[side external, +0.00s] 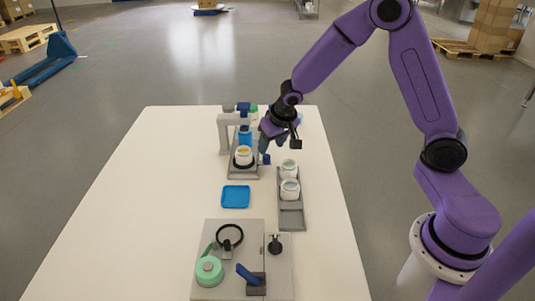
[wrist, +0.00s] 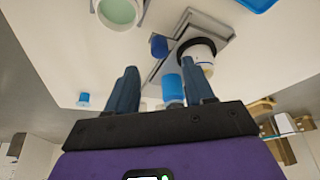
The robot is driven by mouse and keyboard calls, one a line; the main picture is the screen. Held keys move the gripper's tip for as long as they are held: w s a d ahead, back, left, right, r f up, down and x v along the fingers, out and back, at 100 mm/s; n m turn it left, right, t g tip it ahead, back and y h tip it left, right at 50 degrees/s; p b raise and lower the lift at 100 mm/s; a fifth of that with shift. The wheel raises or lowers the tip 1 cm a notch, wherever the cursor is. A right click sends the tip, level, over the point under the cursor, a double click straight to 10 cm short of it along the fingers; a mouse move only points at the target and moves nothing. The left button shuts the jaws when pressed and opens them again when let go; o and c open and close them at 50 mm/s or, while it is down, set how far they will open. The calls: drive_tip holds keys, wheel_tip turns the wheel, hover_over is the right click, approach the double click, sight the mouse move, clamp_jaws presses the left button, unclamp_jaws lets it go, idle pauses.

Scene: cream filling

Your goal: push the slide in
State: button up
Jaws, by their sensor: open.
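The filling station has a grey frame (side external: 224,133) with a blue cylinder (side external: 245,137) above a white jar (side external: 243,155). The jar sits in a black ring on the slide (side external: 242,172), a grey plate at the station's base. A blue knob (side external: 265,159) is at the slide's right side; the knob also shows in the wrist view (wrist: 158,46). My gripper (side external: 272,147) is open and empty, just right of the station and close above the knob. In the wrist view my gripper (wrist: 160,66) has the knob beyond its fingertips; contact cannot be told.
A grey tray (side external: 291,217) with two white jars (side external: 289,188) stands right of the station. A blue dish (side external: 236,196) lies in front. A grey board (side external: 235,229) with a green round part (side external: 209,270) and a blue lever (side external: 248,274) is nearest. The table's left side is clear.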

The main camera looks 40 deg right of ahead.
sight(267, 156)
drive_tip(key=shift+x, duration=2.95)
clamp_jaws()
